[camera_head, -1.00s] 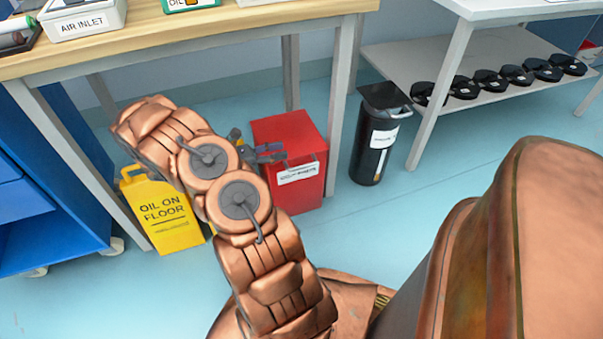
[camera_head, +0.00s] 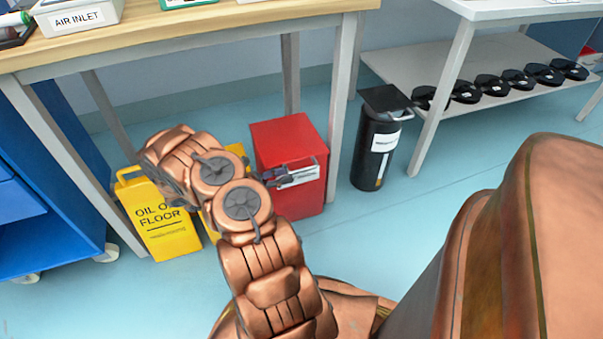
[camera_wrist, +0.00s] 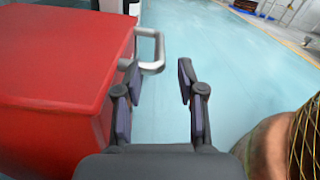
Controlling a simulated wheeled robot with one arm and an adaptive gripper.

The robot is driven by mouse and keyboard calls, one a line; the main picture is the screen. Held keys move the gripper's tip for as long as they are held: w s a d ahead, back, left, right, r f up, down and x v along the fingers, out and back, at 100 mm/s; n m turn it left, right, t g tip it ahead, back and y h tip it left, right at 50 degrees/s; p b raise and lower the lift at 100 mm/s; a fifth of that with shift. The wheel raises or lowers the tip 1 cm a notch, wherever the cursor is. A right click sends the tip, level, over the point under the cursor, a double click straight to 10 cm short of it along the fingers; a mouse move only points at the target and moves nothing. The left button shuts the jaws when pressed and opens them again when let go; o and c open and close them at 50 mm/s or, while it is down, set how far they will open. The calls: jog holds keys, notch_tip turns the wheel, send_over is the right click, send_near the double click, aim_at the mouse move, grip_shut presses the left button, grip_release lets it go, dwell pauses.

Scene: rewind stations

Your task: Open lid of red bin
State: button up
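The red bin (camera_head: 304,203) stands on the floor under the wooden-topped table, its lid (camera_head: 280,134) shut.
A yellow oil-on-floor sign (camera_head: 165,225) stands left of the bin, by my arm. A black bin (camera_head: 375,150) stands to the right, past a table leg (camera_head: 343,90). A blue cabinet (camera_head: 50,210) is at far left. The floor (camera_head: 370,235) in front is clear.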

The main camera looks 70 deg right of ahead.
aim_at(302, 171)
jog(key=b+x, duration=0.1)
jog(key=x, duration=0.5)
jog(key=shift+s+d+b, duration=0.15)
jog(key=shift+b, duration=0.25)
grip_shut()
dwell(0.4)
